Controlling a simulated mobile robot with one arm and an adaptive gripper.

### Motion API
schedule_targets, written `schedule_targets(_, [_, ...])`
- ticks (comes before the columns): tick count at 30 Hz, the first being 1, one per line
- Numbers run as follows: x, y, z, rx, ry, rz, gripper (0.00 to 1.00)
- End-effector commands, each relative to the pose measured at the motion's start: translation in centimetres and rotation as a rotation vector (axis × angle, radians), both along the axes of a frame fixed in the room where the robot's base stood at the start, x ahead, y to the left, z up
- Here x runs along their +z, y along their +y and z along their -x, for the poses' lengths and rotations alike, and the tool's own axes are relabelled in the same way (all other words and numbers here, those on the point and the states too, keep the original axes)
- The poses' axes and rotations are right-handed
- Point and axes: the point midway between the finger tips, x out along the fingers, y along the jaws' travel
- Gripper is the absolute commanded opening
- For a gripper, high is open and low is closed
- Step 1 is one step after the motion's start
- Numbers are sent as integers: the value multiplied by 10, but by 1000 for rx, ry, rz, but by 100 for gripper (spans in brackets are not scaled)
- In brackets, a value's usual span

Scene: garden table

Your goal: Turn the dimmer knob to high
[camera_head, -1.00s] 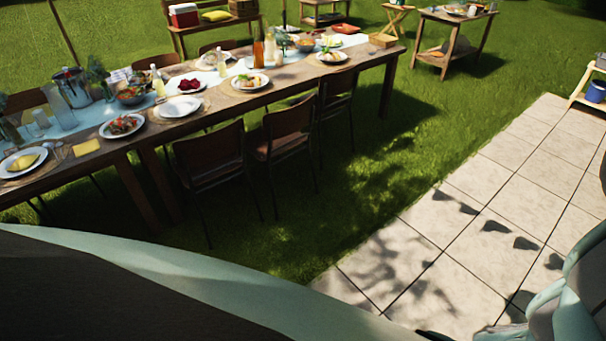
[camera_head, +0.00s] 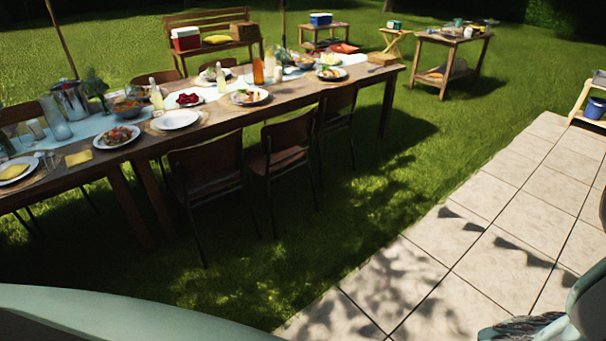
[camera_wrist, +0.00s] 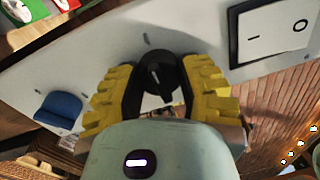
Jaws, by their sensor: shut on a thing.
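A round black dimmer knob (camera_wrist: 155,76) with a raised grip bar shows in the wrist view, on a pale panel (camera_wrist: 100,50). My gripper (camera_wrist: 163,88) has its yellow, ridged fingers on either side of the knob and is shut on it. The fingers and the palm hide part of the knob's rim. Small dark marks are on the panel around the knob, but I cannot read a label or the setting. The knob is not seen in the head view.
A white rocker switch (camera_wrist: 272,34) in a black frame sits right of the knob. A blue object (camera_wrist: 60,109) is at the left. In the head view, a long set table (camera_head: 225,113) with chairs (camera_head: 207,168) stands on grass, beside open paving (camera_head: 470,255).

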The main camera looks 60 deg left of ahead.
Motion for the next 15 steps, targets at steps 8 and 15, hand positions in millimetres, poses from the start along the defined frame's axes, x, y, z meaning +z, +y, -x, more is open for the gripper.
schedule_targets(8, [-3, 1, -2, 9, 0, -7, 2])
schedule_targets(15, [-2, 1, -2, 6, 1, -4, 64])
